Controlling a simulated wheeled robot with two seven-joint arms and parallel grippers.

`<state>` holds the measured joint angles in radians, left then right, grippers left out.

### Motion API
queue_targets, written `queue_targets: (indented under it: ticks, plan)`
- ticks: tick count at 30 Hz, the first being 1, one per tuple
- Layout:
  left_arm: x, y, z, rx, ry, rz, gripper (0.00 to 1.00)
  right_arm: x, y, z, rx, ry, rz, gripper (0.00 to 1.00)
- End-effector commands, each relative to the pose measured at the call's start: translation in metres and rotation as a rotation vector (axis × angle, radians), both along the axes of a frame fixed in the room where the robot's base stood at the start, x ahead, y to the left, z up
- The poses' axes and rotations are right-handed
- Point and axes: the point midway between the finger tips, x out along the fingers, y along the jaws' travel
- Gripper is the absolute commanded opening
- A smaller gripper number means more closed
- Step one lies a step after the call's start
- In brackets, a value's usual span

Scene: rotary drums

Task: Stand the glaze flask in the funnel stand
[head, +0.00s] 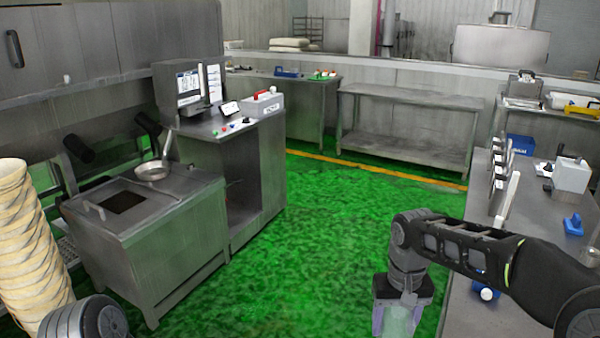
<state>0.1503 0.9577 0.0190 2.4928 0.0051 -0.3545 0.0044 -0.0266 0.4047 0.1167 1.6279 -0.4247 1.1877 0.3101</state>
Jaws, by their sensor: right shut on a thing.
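My right gripper (395,318) hangs at the bottom edge of the head view, pointing down over the green floor, left of the right-hand bench. It is shut on a pale, translucent, greenish thing, the glaze flask (398,322). Only its upper part shows between the fingers; the rest is cut off by the frame. I cannot clearly pick out the funnel stand. A small blue piece (573,224) stands on the right-hand bench, and another blue item with a white round end (487,294) shows partly behind my right arm. My left gripper is not in view.
The right-hand steel bench (467,315) carries upright white pieces (507,195), a grey box (571,176) and a blue bin (521,145). A steel cabinet (165,250) with a metal pan (152,171) stands left. The middle floor is clear.

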Motion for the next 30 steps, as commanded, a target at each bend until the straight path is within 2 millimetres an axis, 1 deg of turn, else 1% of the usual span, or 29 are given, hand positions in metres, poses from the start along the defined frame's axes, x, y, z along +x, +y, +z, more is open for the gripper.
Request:
queue_targets:
  ticks: [1,4,6,9,11,20,22,25,27,29,30]
  plan:
    - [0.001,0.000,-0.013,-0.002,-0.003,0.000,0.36,-0.002,-0.001,-0.026,-0.002,0.011,0.000,0.14]
    - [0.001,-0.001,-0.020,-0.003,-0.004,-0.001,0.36,-0.001,-0.001,-0.044,-0.003,0.008,0.000,0.14]
    - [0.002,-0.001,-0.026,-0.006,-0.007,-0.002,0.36,-0.001,-0.001,-0.061,-0.003,0.008,0.000,0.14]
    - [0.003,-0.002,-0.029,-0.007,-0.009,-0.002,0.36,-0.001,0.000,-0.072,-0.002,0.006,0.000,0.14]
    - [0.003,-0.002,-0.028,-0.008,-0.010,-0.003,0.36,-0.001,0.000,-0.074,-0.001,0.005,0.000,0.14]
    - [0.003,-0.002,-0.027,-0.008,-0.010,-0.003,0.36,-0.001,0.000,-0.073,-0.001,0.005,0.000,0.14]
    - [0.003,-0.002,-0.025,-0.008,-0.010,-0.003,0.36,-0.001,0.000,-0.069,-0.001,0.004,0.000,0.14]
    - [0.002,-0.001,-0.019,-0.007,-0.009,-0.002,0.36,0.000,0.000,-0.055,-0.001,0.002,0.000,0.14]
    - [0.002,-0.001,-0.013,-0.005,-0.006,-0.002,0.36,0.000,0.000,-0.040,-0.001,0.001,0.000,0.14]
    - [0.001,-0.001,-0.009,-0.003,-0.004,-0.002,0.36,0.000,0.000,-0.029,-0.001,0.002,0.000,0.14]
    - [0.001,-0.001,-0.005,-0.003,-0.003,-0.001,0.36,-0.001,0.000,-0.020,0.000,0.002,0.000,0.14]
